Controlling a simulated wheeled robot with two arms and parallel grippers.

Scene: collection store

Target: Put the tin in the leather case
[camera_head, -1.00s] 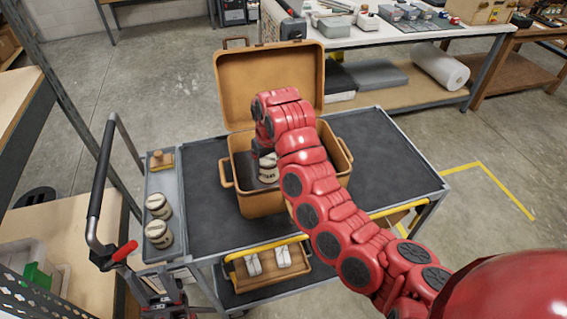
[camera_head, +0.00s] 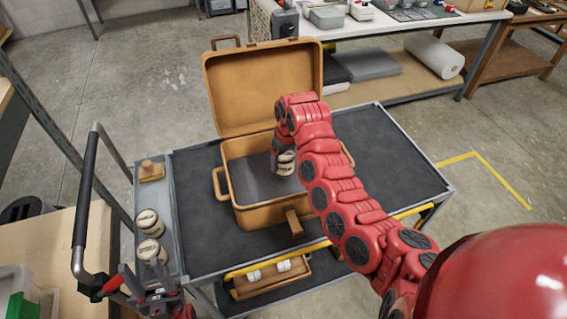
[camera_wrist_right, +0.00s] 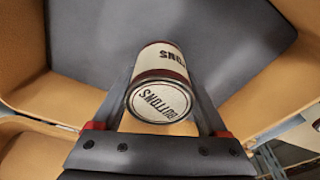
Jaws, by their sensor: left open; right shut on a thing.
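The tin (camera_head: 285,165), cream with dark bands and a "BUTTONS" label, is inside the mouth of the open tan leather case (camera_head: 262,216). My right gripper (camera_head: 283,150) is shut on it, reaching down into the case. In the right wrist view the tin (camera_wrist_right: 163,80) sits between the fingers (camera_wrist_right: 160,112), over the dark lining (camera_wrist_right: 225,40). I cannot tell whether it touches the case floor. The case lid (camera_head: 262,88) stands up at the back. My left gripper (camera_head: 143,282) is open and empty at the lower left, near the cart's side tray.
The case stands on a dark-topped cart (camera_head: 390,160). A cart handle (camera_head: 88,190) rises at left. The cart top is clear right of the case.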

